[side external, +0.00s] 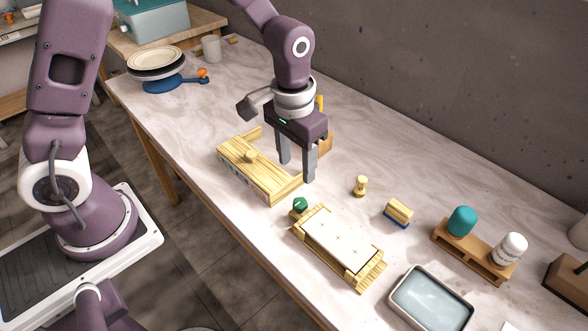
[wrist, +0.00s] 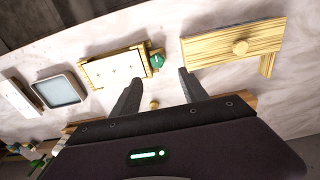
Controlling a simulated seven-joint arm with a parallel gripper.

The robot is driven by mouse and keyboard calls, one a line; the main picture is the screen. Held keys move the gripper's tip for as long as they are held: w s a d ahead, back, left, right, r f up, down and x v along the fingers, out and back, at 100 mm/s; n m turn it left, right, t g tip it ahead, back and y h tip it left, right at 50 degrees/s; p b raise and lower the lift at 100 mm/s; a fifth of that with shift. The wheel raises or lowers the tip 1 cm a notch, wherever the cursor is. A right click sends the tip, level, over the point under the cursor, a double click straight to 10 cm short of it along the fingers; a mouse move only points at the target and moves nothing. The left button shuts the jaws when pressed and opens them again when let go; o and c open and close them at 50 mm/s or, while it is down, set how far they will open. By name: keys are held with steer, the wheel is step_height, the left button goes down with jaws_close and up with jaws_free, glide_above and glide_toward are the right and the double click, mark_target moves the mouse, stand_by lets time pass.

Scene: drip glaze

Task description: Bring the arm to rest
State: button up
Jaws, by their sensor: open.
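My gripper (side external: 297,171) is open and empty, fingers pointing down over the marble table (side external: 380,140). In the side view it overlaps the back right end of a wooden drawer-like piece with a round knob (side external: 275,190); I cannot tell its exact height. In the wrist view, the fingers (wrist: 158,77) are spread apart with nothing held. The drawer-like piece (wrist: 225,52) lies beyond them to the right, and a wooden frame with a white panel (wrist: 113,72) to the left. A green knob (side external: 299,204) sits at the frame's corner.
A small wooden peg (side external: 360,187), a blue-edged wooden block (side external: 398,214), a rack (side external: 491,264) with teal and white bottles, and a shallow tray (side external: 405,310) stand to the right. Plates (side external: 155,60) on a blue stand and a cup (side external: 211,48) are at the far left.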

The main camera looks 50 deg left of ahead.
steer(key=s+a+r+t, duration=0.25)
steer(key=s+r, duration=0.25)
steer(key=r, duration=0.7)
steer(key=s+a+r+t, duration=0.1)
steer(key=s+a+r, duration=0.1)
steer(key=s, duration=0.5)
steer(key=s+a+r+t, duration=0.1)
steer(key=s+a+r, duration=0.1)
steer(key=s, duration=0.5)
steer(key=shift+v, duration=0.85)
